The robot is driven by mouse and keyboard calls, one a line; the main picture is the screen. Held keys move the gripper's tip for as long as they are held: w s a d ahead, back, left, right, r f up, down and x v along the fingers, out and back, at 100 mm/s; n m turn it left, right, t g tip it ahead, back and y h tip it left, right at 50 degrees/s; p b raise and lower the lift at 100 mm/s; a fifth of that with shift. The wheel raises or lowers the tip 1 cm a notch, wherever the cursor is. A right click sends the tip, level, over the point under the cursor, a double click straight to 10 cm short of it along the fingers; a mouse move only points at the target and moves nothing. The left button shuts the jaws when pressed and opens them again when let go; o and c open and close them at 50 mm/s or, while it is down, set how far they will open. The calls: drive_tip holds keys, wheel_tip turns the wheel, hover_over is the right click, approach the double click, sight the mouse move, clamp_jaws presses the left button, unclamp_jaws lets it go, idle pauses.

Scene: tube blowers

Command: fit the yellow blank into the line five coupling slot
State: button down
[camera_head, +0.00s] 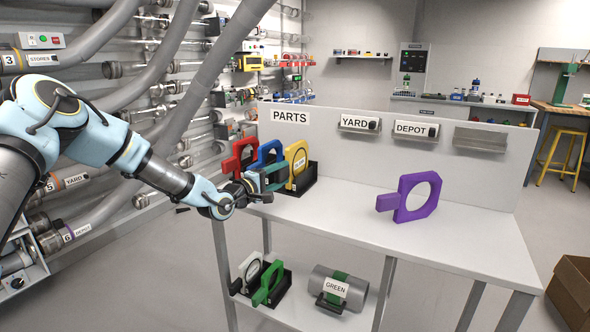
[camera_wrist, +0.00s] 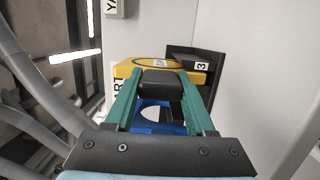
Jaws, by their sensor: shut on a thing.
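The yellow blank (camera_head: 298,168), a ring plate with a pale label, stands upright in the black rack (camera_head: 307,180) on the parts table. My gripper (camera_head: 268,178) is at the rack, in front of the blank. In the wrist view the teal fingers of my gripper (camera_wrist: 160,98) are shut at the yellow blank (camera_wrist: 187,74); a dark block between the fingertips hides the exact grip. The line five hose (camera_head: 70,181) carries a "5 YARD" label at the left. Its coupling slot cannot be made out clearly.
A blue blank (camera_head: 270,152) and a red blank (camera_head: 238,156) stand beside the yellow one. A purple blank (camera_head: 416,196) stands on the tabletop (camera_head: 350,220), with free room around it. A low panel (camera_head: 400,160) backs the table. Hoses and pipes crowd the left wall.

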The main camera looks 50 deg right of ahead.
sight(277, 177)
drive_tip(key=shift+a, duration=0.2)
drive_tip(key=shift+s+a, duration=0.15)
drive_tip(key=shift+a, duration=0.55)
drive_tip(key=shift+s+a, duration=0.15)
drive_tip(key=shift+a, duration=0.45)
drive_tip(key=s+a+p, duration=0.1)
drive_tip(key=s+a, duration=0.1)
drive_tip(key=a, duration=0.5)
drive_tip(key=shift+a+p, duration=0.3)
drive_tip(key=shift+s, duration=0.1)
idle(0.4)
drive_tip(key=shift+s+a+p, duration=0.15)
drive_tip(key=shift+s+a, duration=0.1)
drive_tip(key=shift+a, duration=0.7)
drive_tip(key=shift+s+a+p, duration=0.1)
drive_tip(key=shift+s+a, duration=0.15)
drive_tip(key=shift+a, duration=0.75)
drive_tip(key=shift+s+a+p, duration=0.15)
drive_tip(key=shift+s+a, duration=0.1)
drive_tip(key=shift+a, duration=0.7)
